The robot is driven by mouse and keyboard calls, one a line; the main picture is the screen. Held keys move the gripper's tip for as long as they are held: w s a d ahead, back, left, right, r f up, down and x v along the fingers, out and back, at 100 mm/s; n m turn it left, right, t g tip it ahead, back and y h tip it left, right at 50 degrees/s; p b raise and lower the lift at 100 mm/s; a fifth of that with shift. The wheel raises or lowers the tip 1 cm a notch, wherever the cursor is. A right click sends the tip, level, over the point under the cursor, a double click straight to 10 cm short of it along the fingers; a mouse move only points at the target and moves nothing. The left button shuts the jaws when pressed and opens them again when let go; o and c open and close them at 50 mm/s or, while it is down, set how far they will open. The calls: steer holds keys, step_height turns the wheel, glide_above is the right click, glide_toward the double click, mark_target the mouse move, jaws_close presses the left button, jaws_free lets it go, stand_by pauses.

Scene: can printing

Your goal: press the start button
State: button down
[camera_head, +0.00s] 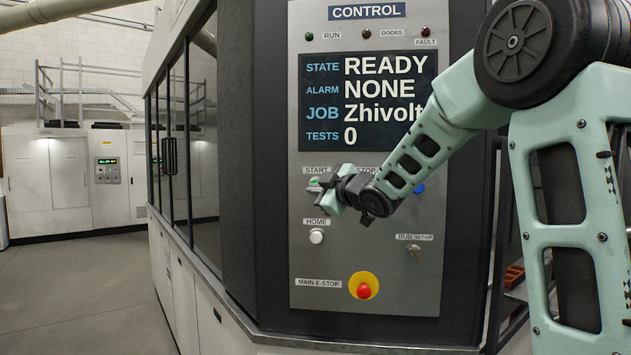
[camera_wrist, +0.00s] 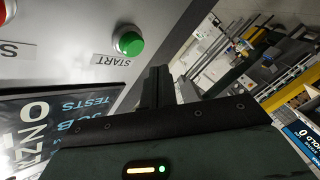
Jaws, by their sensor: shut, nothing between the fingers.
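The green start button (camera_head: 315,182) sits under the START label on the grey control panel (camera_head: 340,268), partly covered by my gripper in the head view. In the wrist view the whole green button (camera_wrist: 128,43) shows, beside the START label, to the left of my fingers. My gripper (camera_head: 324,188) is shut and empty, in front of the panel at the button. The wrist view shows the dark fingers (camera_wrist: 168,82) close to the button but apart from it in the picture. The head view does not settle whether they touch.
The screen (camera_head: 330,100) reads READY, alarm NONE, tests 0. A red button (camera_wrist: 5,12) shows at the wrist view's corner. Below are a white HOME button (camera_head: 316,236), a key switch (camera_head: 414,251) and a red emergency stop (camera_head: 364,290). A blue button (camera_head: 419,188) is right.

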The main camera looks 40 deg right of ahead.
steer(key=shift+w+d, duration=0.75)
steer(key=shift+w, duration=0.1)
steer(key=shift+w, duration=0.1)
stand_by(1.5)
steer(key=shift+w+d, duration=0.2)
steer(key=shift+d, duration=0.1)
steer(key=shift+w+d+p, duration=0.6)
steer(key=shift+w+d, duration=0.05)
stand_by(1.2)
stand_by(0.3)
steer(key=shift+s+a+b, duration=0.75)
steer(key=shift+s+a, duration=0.2)
steer(key=shift+s+a+b, duration=1.3)
steer(key=shift+s+a, duration=0.4)
steer(key=shift+s, duration=0.15)
